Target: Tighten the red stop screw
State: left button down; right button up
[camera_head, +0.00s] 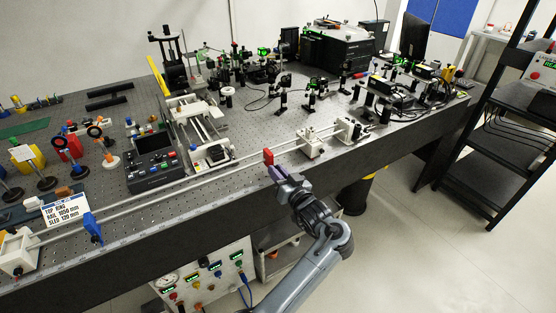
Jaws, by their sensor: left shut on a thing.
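The red stop (268,156) stands upright on the long pale rail (170,196) near the front edge of the bench. My left gripper (274,172) is at the front of the red stop and is shut on its screw. The fingers cover the screw, so its head and how far it is turned cannot be seen. A blue stop (92,228) sits further left on the same rail. My right gripper is not in view.
A white rail mount (311,144) stands right of the red stop. A dark control box (153,161) and a white carriage frame (203,122) stand behind the rail. A sign (65,209) is at the left. The front floor is clear at right.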

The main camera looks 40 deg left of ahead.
pick_arm(q)
jog(key=shift+f+m+p, duration=0.1)
jog(key=shift+m+p, duration=6.1)
jog(key=shift+m, duration=2.9)
jog(key=c, duration=1.1)
grip_release()
